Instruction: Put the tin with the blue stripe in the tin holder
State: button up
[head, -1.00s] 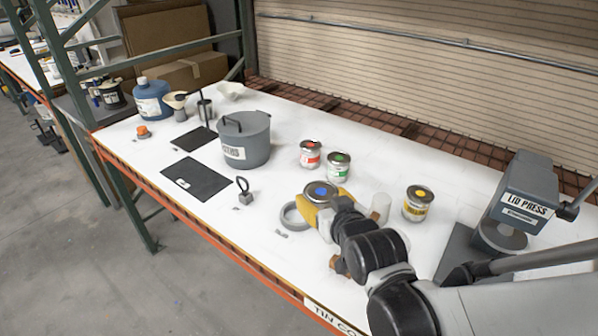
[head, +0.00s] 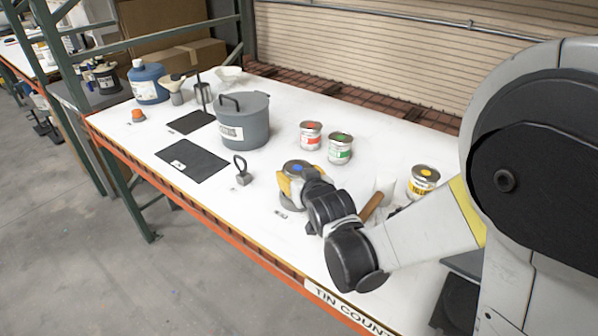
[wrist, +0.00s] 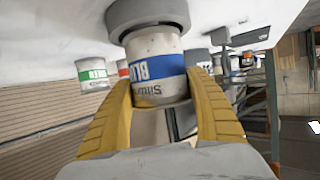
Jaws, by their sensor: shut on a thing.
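The tin with the blue stripe (wrist: 157,66) is between the two yellow fingers of my gripper (wrist: 160,88), which is shut on it. The wrist view shows it upside down, with the stripe and "BLUE" lettering visible. In the head view the tin (head: 298,166) is upright, its lid with a blue dot showing. The grey round tin holder (wrist: 148,14) is right at the tin's base, and its rim shows below my gripper (head: 291,184) in the head view. The tin is lined up with it; I cannot tell how deep its base sits.
A red-labelled tin (head: 311,136) and a green-labelled tin (head: 340,149) stand behind. A yellow-labelled tin (head: 423,181) stands right, partly behind my arm. A grey lidded pot (head: 243,122) and a weight with a loop handle (head: 243,173) are left. The bench's front edge is near.

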jog(key=shift+f+b, duration=0.4)
jog(key=shift+f, duration=0.8)
jog(key=shift+f, duration=0.1)
jog(key=o, duration=1.4)
jog(key=shift+c, duration=0.2)
